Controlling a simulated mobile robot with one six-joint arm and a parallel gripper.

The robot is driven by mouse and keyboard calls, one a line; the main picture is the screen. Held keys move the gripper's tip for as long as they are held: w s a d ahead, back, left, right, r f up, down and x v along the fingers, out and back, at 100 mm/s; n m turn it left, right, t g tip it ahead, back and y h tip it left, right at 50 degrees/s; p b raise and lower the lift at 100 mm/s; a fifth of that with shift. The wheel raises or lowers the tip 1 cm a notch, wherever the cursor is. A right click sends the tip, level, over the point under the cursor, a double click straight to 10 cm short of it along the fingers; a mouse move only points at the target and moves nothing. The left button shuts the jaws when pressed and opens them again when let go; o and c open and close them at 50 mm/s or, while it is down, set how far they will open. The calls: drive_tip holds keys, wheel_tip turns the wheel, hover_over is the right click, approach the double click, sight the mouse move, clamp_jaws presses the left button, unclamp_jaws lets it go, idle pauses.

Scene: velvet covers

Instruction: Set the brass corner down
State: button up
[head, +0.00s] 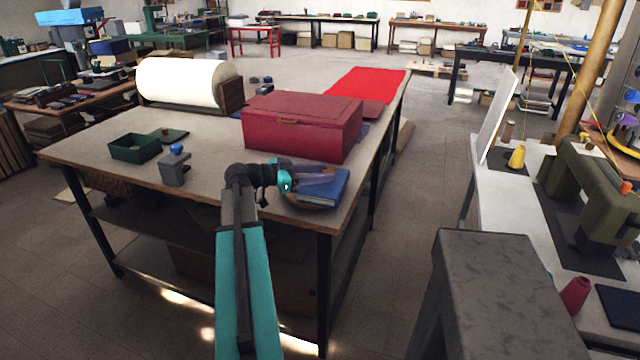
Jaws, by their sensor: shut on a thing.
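My gripper (318,179) is over the blue book (328,190) near the front right corner of the worktable (215,170). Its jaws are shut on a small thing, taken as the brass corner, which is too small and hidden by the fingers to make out. I cannot tell whether the gripper touches the book or hangs just above it. The blue book lies flat, partly covered by the gripper.
A large red box (303,130) stands just behind the gripper. A green tray (135,148) and a grey block with a blue knob (174,169) are on the left. A cream roll (185,80) and red cloth (366,83) lie farther back. The front left tabletop is mostly clear.

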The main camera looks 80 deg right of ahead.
sight(318, 189)
drive_tip(key=shift+f+p, duration=0.6)
drive_tip(key=shift+f, duration=1.1)
drive_tip(key=shift+f, duration=0.1)
drive_tip(key=o, duration=1)
drive_tip(key=shift+r, duration=0.2)
drive_tip(key=shift+w+a+f, duration=0.1)
drive_tip(key=shift+w+a, duration=0.05)
drive_tip(key=shift+w, duration=0.1)
drive_tip(key=b+v, duration=0.3)
drive_tip(key=v, duration=0.8)
drive_tip(key=shift+w+a, duration=0.1)
drive_tip(key=shift+w, duration=0.1)
